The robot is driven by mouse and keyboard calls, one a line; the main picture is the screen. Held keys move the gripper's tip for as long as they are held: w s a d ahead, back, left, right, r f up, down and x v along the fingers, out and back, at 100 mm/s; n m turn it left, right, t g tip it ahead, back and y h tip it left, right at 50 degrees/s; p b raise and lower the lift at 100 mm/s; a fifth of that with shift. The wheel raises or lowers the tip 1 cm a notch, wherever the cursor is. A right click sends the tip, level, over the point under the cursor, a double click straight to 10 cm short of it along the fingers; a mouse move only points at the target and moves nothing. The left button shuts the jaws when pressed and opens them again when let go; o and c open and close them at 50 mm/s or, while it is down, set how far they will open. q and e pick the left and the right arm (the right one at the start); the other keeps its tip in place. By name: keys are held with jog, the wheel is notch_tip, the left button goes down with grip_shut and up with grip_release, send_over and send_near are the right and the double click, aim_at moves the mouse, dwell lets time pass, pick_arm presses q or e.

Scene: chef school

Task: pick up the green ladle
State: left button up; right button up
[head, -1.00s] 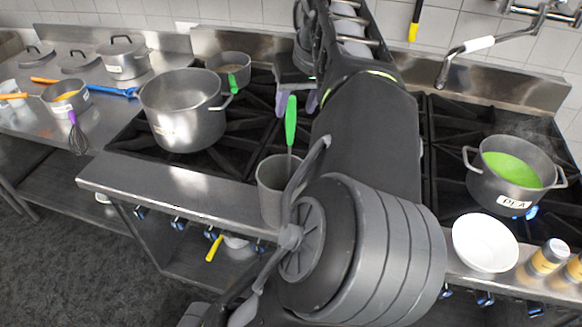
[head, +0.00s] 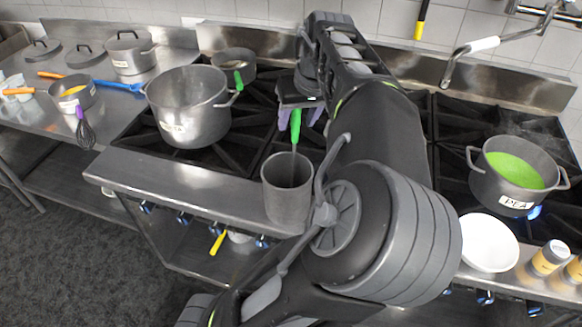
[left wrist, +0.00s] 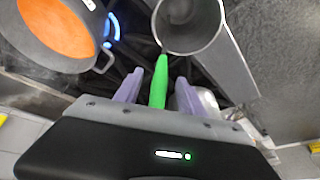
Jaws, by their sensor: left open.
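The green ladle (head: 295,127) stands in a grey metal pot (head: 287,190) at the front edge of the stove, its green handle pointing up. My left gripper (head: 299,118) is at the top of the handle. In the left wrist view the green handle (left wrist: 160,82) lies between the two purple fingers of my left gripper (left wrist: 157,88), with a gap on each side. The fingers are open. The ladle's lower end is hidden inside the pot, whose rim (left wrist: 222,20) shows in that view. My right gripper is not in view.
A large pot (head: 187,118) and a smaller pot (head: 233,64) stand on the left burners. A pot of green soup marked PEA (head: 512,188) is on the right, with a white bowl (head: 488,243) in front. A pot with orange contents (left wrist: 62,28) shows near my left gripper.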

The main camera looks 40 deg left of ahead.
pick_arm(q)
jog(key=shift+x, duration=1.1)
jog(key=shift+c, duration=0.5)
grip_shut()
